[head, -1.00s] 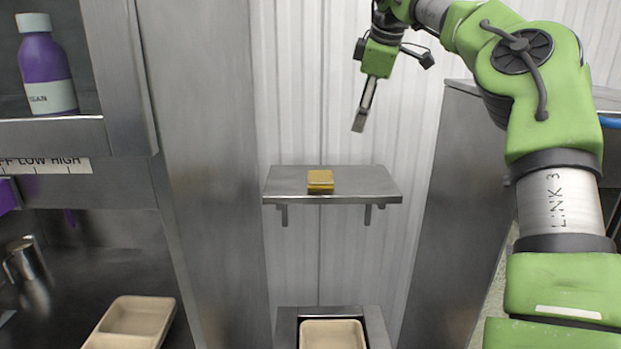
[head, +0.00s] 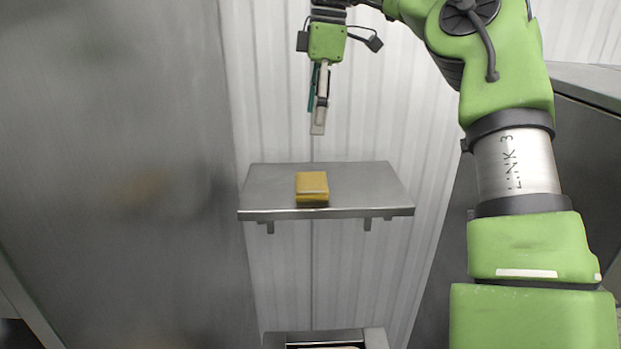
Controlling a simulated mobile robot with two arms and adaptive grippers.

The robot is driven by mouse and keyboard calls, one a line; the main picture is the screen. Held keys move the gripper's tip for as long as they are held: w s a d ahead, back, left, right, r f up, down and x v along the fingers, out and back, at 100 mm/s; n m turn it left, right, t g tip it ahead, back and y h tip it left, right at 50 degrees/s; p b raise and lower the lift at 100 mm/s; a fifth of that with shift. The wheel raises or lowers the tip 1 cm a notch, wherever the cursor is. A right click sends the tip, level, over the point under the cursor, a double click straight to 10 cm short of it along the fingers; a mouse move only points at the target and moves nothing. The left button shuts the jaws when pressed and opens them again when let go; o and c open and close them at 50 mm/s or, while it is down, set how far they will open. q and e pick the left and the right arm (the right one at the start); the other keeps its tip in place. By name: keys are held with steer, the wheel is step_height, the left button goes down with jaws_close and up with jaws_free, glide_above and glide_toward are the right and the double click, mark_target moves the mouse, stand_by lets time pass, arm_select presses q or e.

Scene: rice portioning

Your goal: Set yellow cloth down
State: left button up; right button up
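The yellow cloth (head: 312,184) looks like a small folded block. It lies on a metal wall shelf (head: 368,188), left of the shelf's middle and close to its front edge. My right gripper (head: 318,132) points down above the shelf, over the cloth's place in the picture and clearly apart from it. Its fingers show nearly edge-on, so I cannot tell how far apart they are. I see nothing held in it. My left gripper is not in view.
The shelf is bare on both sides of the cloth. A large steel panel (head: 120,150) fills the left side. A steel cabinet (head: 590,140) stands at the right. A metal-framed opening (head: 375,338) shows below the shelf.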

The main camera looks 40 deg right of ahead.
steer(key=b, duration=0.1)
glide_above(312, 182)
step_height(312, 182, down, 4)
steer(key=f, duration=0.3)
steer(key=shift+w+f, duration=0.2)
steer(key=shift+d+f, duration=0.2)
steer(key=shift+f, duration=0.35)
steer(key=f, duration=0.1)
steer(key=f+p, duration=0.1)
steer(key=f, duration=0.2)
steer(key=shift+s+a+p, duration=0.15)
steer(key=shift+s+p, duration=0.15)
steer(key=shift+p, duration=0.05)
steer(key=shift+w+f, duration=0.2)
steer(key=shift+f, duration=0.05)
steer(key=shift+s+r, duration=0.1)
steer(key=c, duration=1.1)
